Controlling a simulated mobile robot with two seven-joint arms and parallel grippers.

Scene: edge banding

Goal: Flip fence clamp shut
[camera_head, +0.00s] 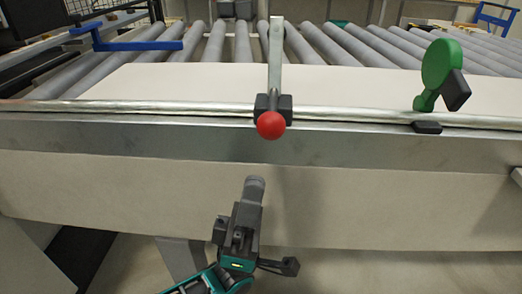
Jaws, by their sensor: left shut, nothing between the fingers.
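The fence clamp has a dark block (285,106) on the metal fence (170,134), a red ball knob (271,125) at its front and a flat grey metal bar (276,55) extending up in the picture over the pale panel (180,82). I cannot tell its exact lever angle. My left gripper (255,183) is below the red knob in the picture, in front of the fence's pale front face. Its fingers are together and empty, apart from the clamp. My right gripper is not in view.
A green rounded piece with a black part (440,65) stands on the fence at right. Grey rollers (345,45) lie behind the panel. A blue bar (140,44) is at the back left. The fence's front face (400,205) is clear.

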